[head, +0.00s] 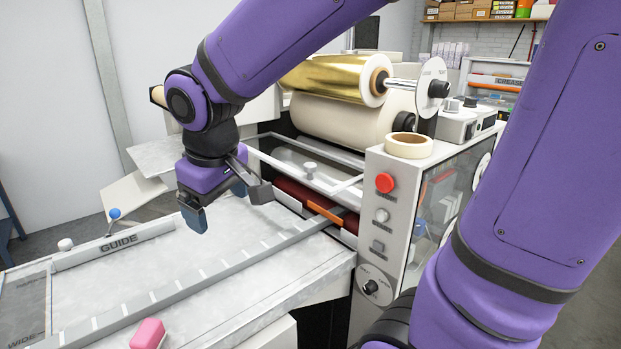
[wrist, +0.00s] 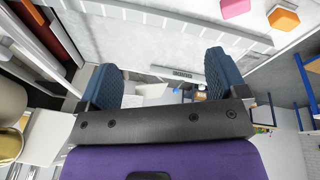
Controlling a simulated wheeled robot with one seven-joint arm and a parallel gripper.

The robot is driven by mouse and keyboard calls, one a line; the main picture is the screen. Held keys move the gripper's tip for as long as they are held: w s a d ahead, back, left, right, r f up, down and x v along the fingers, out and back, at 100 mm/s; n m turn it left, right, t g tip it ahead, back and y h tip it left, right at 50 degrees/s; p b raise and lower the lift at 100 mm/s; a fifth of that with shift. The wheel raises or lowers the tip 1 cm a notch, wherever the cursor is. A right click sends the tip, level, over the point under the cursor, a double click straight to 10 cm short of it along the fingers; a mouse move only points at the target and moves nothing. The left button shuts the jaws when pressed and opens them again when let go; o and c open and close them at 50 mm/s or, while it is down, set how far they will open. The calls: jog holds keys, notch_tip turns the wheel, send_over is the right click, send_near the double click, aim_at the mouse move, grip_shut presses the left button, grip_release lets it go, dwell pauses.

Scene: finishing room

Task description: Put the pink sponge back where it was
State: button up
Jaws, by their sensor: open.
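The pink sponge (head: 148,333) lies on the pale feed table (head: 215,308) near the bottom edge of the head view. A pink block, which looks like the same sponge, shows at the top of the wrist view (wrist: 235,8). My gripper (head: 218,202) is open and empty above the far part of the table, in front of the rollers, well apart from the sponge. Its two blue fingers stand wide apart in the wrist view (wrist: 160,82), with nothing between them.
An orange block (wrist: 283,18) lies near the pink one in the wrist view. The guide bar (head: 120,243) runs along the table's left side. The machine's control panel (head: 383,225), with a red button and a tape roll (head: 408,145) on top, stands right. The table's middle is clear.

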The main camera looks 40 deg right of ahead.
jog(key=s+d+r+m+t+y, duration=0.1)
jog(key=s+d+r+m+t, duration=0.1)
jog(key=s+d+r, duration=0.3)
jog(key=s+d+m, duration=0.1)
jog(key=s+d, duration=0.2)
jog(key=s, duration=0.4)
jog(key=shift+d+m+t, duration=0.3)
jog(key=shift+d+m, duration=0.05)
jog(key=shift+m, duration=0.05)
jog(key=shift+r, duration=0.1)
jog(key=shift+c, duration=0.5)
